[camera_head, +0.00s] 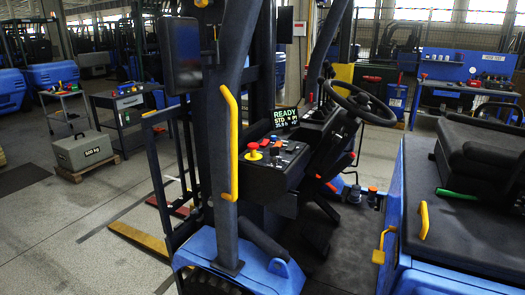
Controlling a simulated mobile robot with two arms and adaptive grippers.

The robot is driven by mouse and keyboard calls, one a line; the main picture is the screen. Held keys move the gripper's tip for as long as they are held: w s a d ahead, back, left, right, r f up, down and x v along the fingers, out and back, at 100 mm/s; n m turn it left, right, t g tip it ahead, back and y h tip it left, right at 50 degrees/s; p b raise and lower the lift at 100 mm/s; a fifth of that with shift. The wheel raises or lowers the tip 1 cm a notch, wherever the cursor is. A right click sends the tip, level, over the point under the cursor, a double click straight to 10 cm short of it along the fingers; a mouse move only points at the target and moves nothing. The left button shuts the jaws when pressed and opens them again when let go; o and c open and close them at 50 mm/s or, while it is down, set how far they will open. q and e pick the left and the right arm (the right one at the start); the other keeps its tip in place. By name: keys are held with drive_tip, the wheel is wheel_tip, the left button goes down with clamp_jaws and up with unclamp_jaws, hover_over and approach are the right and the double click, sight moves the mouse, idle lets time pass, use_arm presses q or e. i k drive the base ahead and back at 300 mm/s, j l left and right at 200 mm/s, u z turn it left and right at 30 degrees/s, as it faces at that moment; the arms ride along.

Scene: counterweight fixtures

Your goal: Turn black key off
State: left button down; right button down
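A forklift's dark control console (284,168) stands in the middle of the view, left of the steering wheel (360,103). A red button on a yellow base (253,151) sits at its left end. Several small controls (277,150), including a red one, lie to the right of the button. The black key is too small and dark to tell apart among them, and so is its position. The display (286,117) above the console is lit and reads READY. Neither of my grippers is in view.
A thick dark post with a yellow handle (231,145) stands in front of the console's left side. The black seat (480,155) and blue body are at the right. A grey 500 kg weight (84,151) rests on a pallet at the left. Open floor lies between.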

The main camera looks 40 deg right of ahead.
sight(275, 151)
drive_tip(key=l, duration=0.55)
drive_tip(key=i+l+z, duration=0.15)
drive_tip(key=l, duration=0.9)
drive_tip(key=z, duration=0.05)
